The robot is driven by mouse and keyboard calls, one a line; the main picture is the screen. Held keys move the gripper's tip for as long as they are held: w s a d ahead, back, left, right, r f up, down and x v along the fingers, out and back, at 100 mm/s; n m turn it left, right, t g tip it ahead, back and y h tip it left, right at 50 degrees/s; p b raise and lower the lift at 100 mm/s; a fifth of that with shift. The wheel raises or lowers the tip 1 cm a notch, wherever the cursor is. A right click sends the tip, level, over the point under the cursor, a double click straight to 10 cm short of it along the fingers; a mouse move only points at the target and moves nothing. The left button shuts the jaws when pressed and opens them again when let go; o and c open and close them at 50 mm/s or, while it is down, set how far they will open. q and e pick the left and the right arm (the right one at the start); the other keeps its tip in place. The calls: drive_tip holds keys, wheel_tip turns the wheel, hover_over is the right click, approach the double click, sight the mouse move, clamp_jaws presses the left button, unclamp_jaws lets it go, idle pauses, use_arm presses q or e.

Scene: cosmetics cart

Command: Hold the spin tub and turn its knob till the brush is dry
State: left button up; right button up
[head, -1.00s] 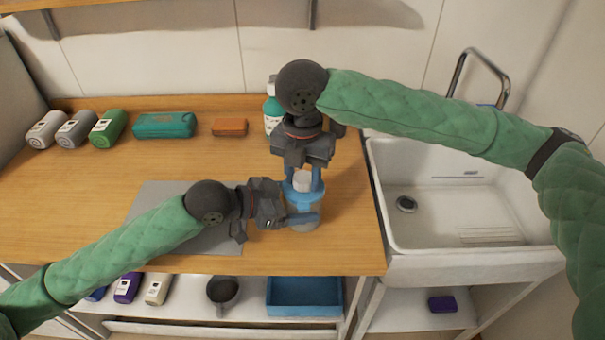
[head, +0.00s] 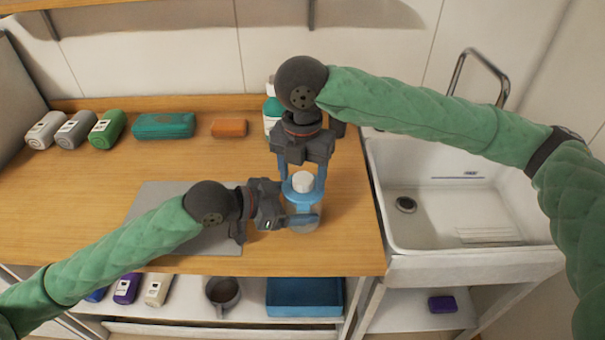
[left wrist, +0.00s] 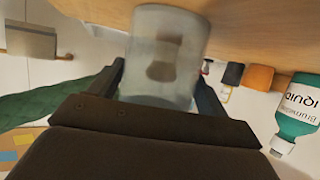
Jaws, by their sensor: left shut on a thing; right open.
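The spin tub (head: 304,221) stands upright near the counter's front right edge. It has a clear body, a blue lid (head: 303,196) and a white knob (head: 303,181) on top. My left gripper (head: 302,219) is shut on the tub's body from the left. In the left wrist view the cloudy tub (left wrist: 165,95) sits between the left fingers, with a blurred brown brush shape (left wrist: 166,57) inside. My right gripper (head: 302,178) points down over the lid, open, with one finger on each side of the knob; I cannot tell whether either touches it.
A teal-and-white bottle (left wrist: 303,110) stands behind the tub, partly hidden by my right arm in the head view. A grey mat (head: 165,195) lies left of it. The sink (head: 440,210) is at right. An orange block (head: 229,128) and teal case (head: 163,125) lie at the back.

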sight(303, 178)
wheel_tip(303, 178, up, 11)
drive_tip(key=shift+r, duration=0.2)
idle(0.6)
use_arm(q)
drive_tip(key=o, duration=1.2)
drive_tip(key=shift+a, duration=0.1)
